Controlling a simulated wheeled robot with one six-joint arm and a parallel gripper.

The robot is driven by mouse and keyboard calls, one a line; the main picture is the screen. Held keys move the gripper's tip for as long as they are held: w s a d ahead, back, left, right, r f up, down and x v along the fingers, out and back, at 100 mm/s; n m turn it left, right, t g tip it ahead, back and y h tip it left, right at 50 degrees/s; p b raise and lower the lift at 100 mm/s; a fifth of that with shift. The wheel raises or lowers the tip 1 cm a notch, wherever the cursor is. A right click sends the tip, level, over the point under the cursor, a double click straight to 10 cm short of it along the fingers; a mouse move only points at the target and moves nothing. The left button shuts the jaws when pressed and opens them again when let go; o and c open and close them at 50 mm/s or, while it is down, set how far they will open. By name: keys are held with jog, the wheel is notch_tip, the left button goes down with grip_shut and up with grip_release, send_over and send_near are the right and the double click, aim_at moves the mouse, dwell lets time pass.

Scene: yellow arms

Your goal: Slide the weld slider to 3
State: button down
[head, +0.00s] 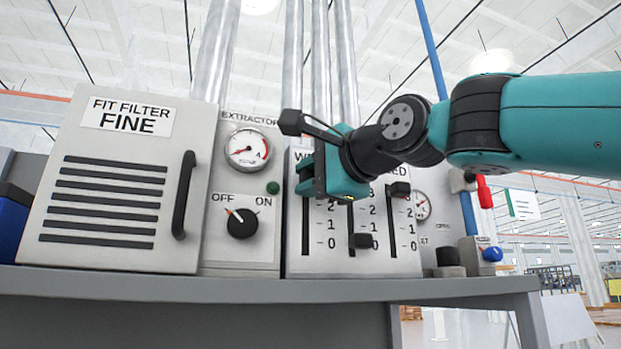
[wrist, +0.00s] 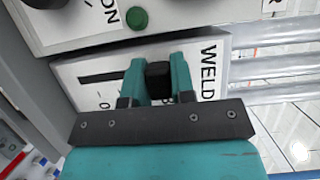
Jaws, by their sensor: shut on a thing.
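The slider panel (head: 335,262) has three vertical slots with scales beside them. The weld slider is the leftmost; its bare slot (head: 305,232) shows below my gripper (head: 308,182). In the wrist view my gripper (wrist: 158,82) is shut on the black weld slider knob (wrist: 158,72), with a teal finger on each side. The knob is near the WELD label (wrist: 209,72), at the upper end of the slot, beside a partly hidden mark that looks like 3. The 0 mark is at the far end of the slot. In the head view my gripper hides the knob.
The middle slider knob (head: 361,241) is low, by 0. The right slider knob (head: 398,189) is high, near 3. Left of the panel are the extractor dial (head: 242,222), gauge (head: 248,148) and filter cabinet (head: 110,195). A red-handled lever (head: 484,192) is at the right.

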jog(key=c, duration=1.1)
grip_release()
jog(key=shift+r+t, duration=0.3)
jog(key=shift+r, duration=0.1)
jog(key=shift+o, duration=0.7)
jog(key=shift+f, duration=0.1)
jog(key=b+v, duration=0.8)
jog(key=v, duration=0.9)
jog(key=shift+d, duration=0.25)
jog(key=shift+s, duration=0.1)
